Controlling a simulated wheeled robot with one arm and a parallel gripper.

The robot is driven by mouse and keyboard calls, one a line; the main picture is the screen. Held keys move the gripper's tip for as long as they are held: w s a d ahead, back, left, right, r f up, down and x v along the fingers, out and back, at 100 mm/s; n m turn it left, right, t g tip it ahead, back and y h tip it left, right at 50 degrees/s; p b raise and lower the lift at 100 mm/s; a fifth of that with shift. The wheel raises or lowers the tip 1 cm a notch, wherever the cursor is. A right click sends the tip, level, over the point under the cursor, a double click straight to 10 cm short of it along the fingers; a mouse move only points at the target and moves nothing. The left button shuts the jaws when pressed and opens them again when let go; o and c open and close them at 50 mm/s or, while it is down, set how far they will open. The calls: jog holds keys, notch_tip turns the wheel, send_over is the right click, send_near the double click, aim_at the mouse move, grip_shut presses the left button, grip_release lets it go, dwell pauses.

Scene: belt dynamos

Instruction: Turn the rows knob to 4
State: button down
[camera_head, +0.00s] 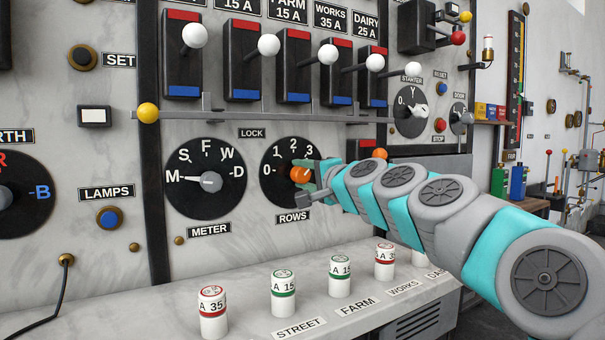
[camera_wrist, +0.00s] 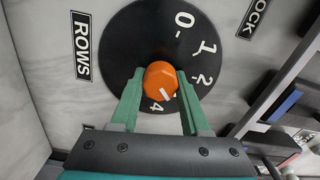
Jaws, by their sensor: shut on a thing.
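The rows knob is a round orange knob (camera_head: 299,174) at the centre of the black rows dial (camera_head: 281,194), marked 0 to 4, in the head view. In the wrist view the orange knob (camera_wrist: 159,76) sits between the green fingers of my gripper (camera_wrist: 160,88), which is shut on it. The white line on the knob points down and slightly right, to the 3 side of the 4 (camera_wrist: 157,107). The 3 is largely hidden by the right finger in the wrist view. In the head view my gripper (camera_head: 308,178) hides the dial's lower right.
The meter dial (camera_head: 207,205) is just left of the rows dial. A horizontal lock bar (camera_head: 230,115) and several white-knobbed switches are above. Several white fuses, including one in front (camera_head: 283,308), stand on the ledge below. An orange ball (camera_head: 379,154) is right, near my arm.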

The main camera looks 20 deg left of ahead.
jog(key=m, duration=0.7)
jog(key=shift+f, duration=0.15)
dwell(0.4)
jog(key=shift+c, duration=1.9)
grip_release()
jog(key=v, duration=0.7)
jog(key=shift+s+d+b, duration=0.2)
jog(key=shift+d+b, duration=0.1)
jog(key=shift+b, duration=0.1)
